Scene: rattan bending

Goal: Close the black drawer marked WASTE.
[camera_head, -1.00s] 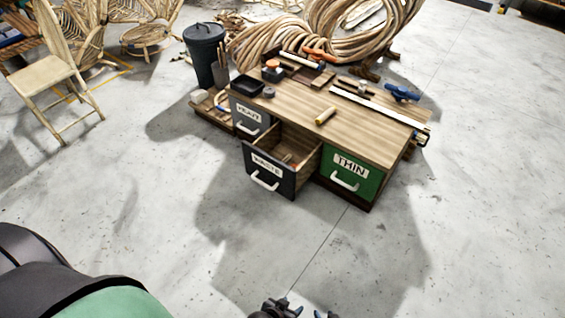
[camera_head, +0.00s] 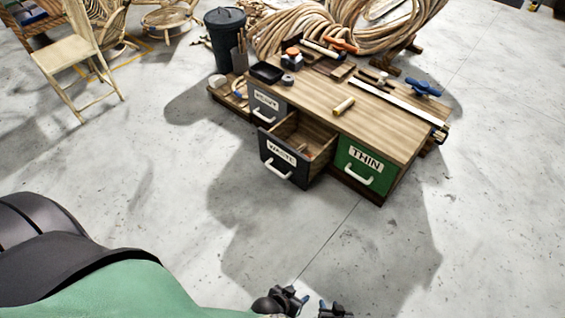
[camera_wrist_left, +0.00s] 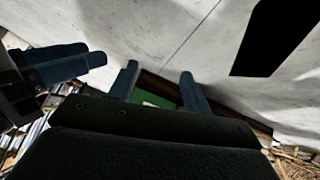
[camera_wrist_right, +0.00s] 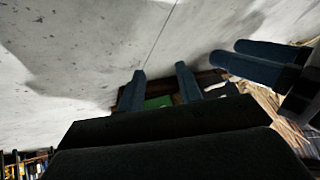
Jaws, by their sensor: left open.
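The black drawer marked WASTE (camera_head: 285,160) is pulled out from the front of the wooden workbench (camera_head: 388,122), and its open inside shows. It has a white handle (camera_head: 278,170). My left gripper (camera_head: 288,299) and right gripper (camera_head: 333,309) are low at the bottom edge of the head view, side by side and well short of the bench. In the left wrist view my left gripper (camera_wrist_left: 159,82) has its fingers apart with nothing between them. In the right wrist view my right gripper (camera_wrist_right: 160,84) is also open and empty.
A green drawer marked THIN (camera_head: 364,166) is shut at the right, and a grey drawer marked HEAVY (camera_head: 266,102) is at the left. Tools lie on the bench top. A dark bin (camera_head: 226,42) and a chair (camera_head: 72,62) stand behind left. The floor before the bench is clear.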

